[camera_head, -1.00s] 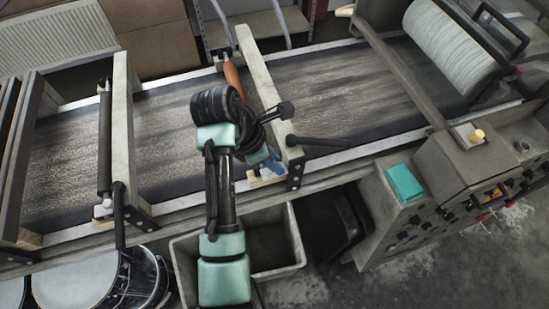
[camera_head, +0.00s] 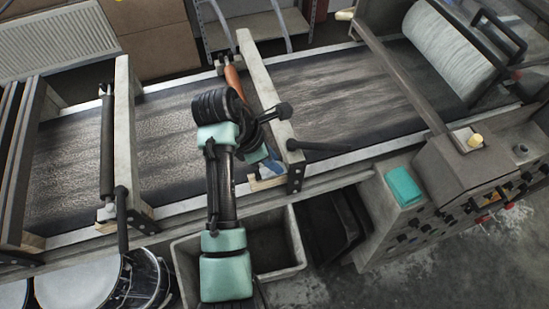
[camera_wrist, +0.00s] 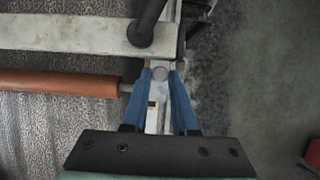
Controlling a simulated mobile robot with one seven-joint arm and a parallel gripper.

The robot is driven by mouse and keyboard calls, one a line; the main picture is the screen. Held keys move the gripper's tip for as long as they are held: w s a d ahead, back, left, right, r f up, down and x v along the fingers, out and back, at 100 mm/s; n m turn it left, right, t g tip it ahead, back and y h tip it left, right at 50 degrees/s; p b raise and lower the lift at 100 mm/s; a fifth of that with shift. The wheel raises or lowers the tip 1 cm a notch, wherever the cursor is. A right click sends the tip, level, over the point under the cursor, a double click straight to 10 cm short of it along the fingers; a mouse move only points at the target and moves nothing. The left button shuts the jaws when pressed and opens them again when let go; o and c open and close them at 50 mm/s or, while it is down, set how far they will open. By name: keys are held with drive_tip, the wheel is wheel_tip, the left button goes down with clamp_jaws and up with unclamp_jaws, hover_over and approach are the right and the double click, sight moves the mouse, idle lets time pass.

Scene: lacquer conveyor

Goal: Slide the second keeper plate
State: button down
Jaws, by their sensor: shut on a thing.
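My gripper (camera_wrist: 160,85) has blue fingers shut on a small pale round peg (camera_wrist: 160,73), which seems to belong to the keeper plate at the near end of the orange roller (camera_wrist: 60,83). The plate itself is mostly hidden by the fingers. The roller's grey shaft end reaches the left finger. In the head view my gripper (camera_head: 266,168) is low at the conveyor's near rail, beside the grey crossbar (camera_head: 266,95), and my arm hides most of the roller (camera_head: 233,80). Another pale peg and plate (camera_head: 106,212) sit at the near end of the dark roller (camera_head: 106,145).
A black lever (camera_head: 320,145) juts right from the crossbar's near end; it also stands close ahead in the wrist view (camera_wrist: 147,22). A grey bin (camera_head: 295,240) is below the rail. Drums (camera_head: 85,280) stand at lower left. The belt (camera_head: 340,95) is clear to the right.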

drive_tip(key=shift+w+a, duration=0.3)
drive_tip(key=shift+w, duration=0.5)
drive_tip(key=shift+s+r, duration=0.1)
drive_tip(key=shift+r, duration=0.05)
drive_tip(key=c, duration=0.7)
unclamp_jaws()
drive_tip(key=p+v, duration=0.4)
drive_tip(key=v, duration=0.8)
drive_tip(key=shift+a+r, duration=0.2)
drive_tip(key=shift+r, duration=0.15)
drive_tip(key=shift+s, duration=0.1)
